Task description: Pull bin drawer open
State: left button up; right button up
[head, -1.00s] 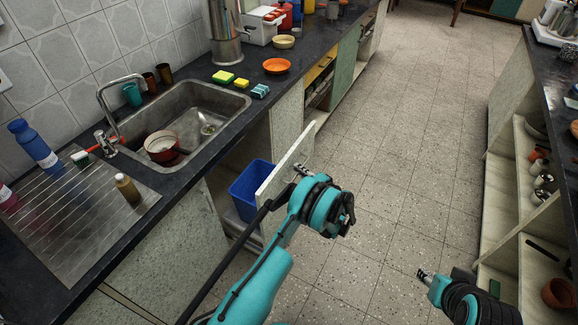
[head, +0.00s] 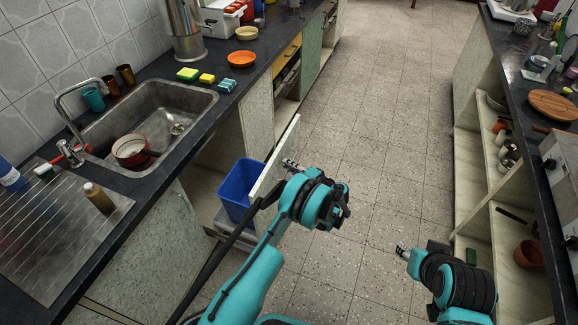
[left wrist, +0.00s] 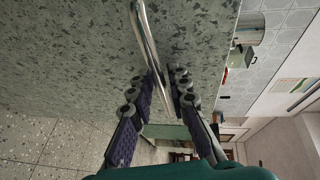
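The bin drawer (head: 275,165) stands pulled out from under the counter, with a blue bin (head: 236,190) inside it. My left gripper (head: 290,165) is at the outer side of the drawer front, partly hidden by my wrist. In the left wrist view, its two dark, padded fingers (left wrist: 166,95) lie close on either side of the shiny bar handle (left wrist: 150,45), against the speckled drawer front (left wrist: 75,60). They appear closed around the bar. My right gripper (head: 403,251) is over the floor at the lower right, apart from the drawer; its finger opening is too small to read.
The counter (head: 150,205) with a sink (head: 165,130) runs along the left. Open shelves (head: 480,225) stand on the right. The tiled floor (head: 370,150) between them is clear.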

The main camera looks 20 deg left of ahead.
pick_arm(q)
jog(key=shift+d, duration=0.1)
jog(key=v, duration=1.1)
jog(key=shift+s+d+r, duration=0.1)
jog(key=shift+s+d, duration=0.15)
jog(key=shift+d, duration=0.1)
jog(key=s+a+r+g+h, duration=0.1)
jog(key=s+a+r+h, duration=0.25)
jog(key=r, duration=0.65)
jog(key=s+a+r+g+h, duration=0.1)
jog(key=s+a+r+h, duration=0.25)
jog(key=r, duration=0.55)
jog(key=s+r+n+h, duration=0.1)
jog(key=s+h, duration=0.1)
jog(key=s, duration=0.6)
jog(key=s+d+r+n+t+h, duration=0.1)
jog(key=s+n+h, duration=0.1)
jog(key=s, duration=0.6)
jog(key=s+r+n+t+h, duration=0.1)
jog(key=s+h, duration=0.2)
jog(key=s, duration=0.5)
jog(key=shift+s+d+r+n, duration=0.15)
jog(key=shift+d+r+n, duration=0.15)
jog(key=shift+d+r, duration=0.1)
